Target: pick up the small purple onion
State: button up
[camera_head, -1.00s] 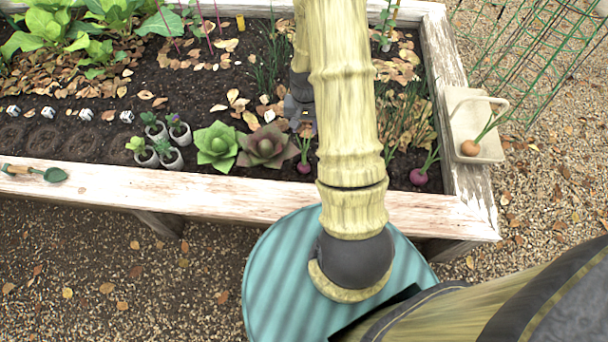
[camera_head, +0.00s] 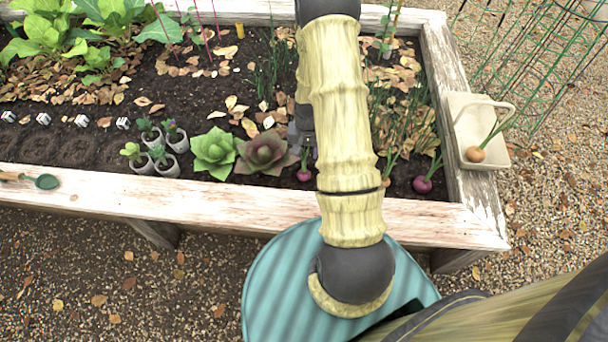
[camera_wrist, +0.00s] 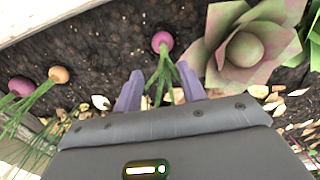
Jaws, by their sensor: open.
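The small purple onion (camera_head: 304,175) sits in the soil near the bed's front board, just left of my arm. In the wrist view the onion (camera_wrist: 162,41) lies beyond the fingertips, its green leaves running back between them. My gripper (camera_wrist: 160,80) is open, with one purple finger on each side of the leaves and nothing clamped. In the head view my arm hides most of the gripper. A larger purple onion (camera_head: 422,186) is farther right; it also shows at the wrist view's left edge (camera_wrist: 19,87).
A mauve rosette plant (camera_head: 262,153) grows close left of the onion; it also shows in the wrist view (camera_wrist: 238,48). A tan onion (camera_wrist: 59,74) lies between the purple ones. A cream basket (camera_head: 480,128) holding an orange-tan onion (camera_head: 475,154) rests on the right board.

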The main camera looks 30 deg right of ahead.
jog(key=b, duration=0.1)
send_over(304, 173)
jog(key=f, duration=0.5)
jog(key=shift+d+f, duration=0.15)
jog(key=shift+d, duration=0.2)
jog(key=f+b, duration=0.2)
jog(key=f, duration=0.3)
jog(key=shift+w+a+f+b, duration=0.1)
jog(key=shift+w+f+b, duration=0.05)
jog(key=shift+w+b, duration=0.25)
grip_shut()
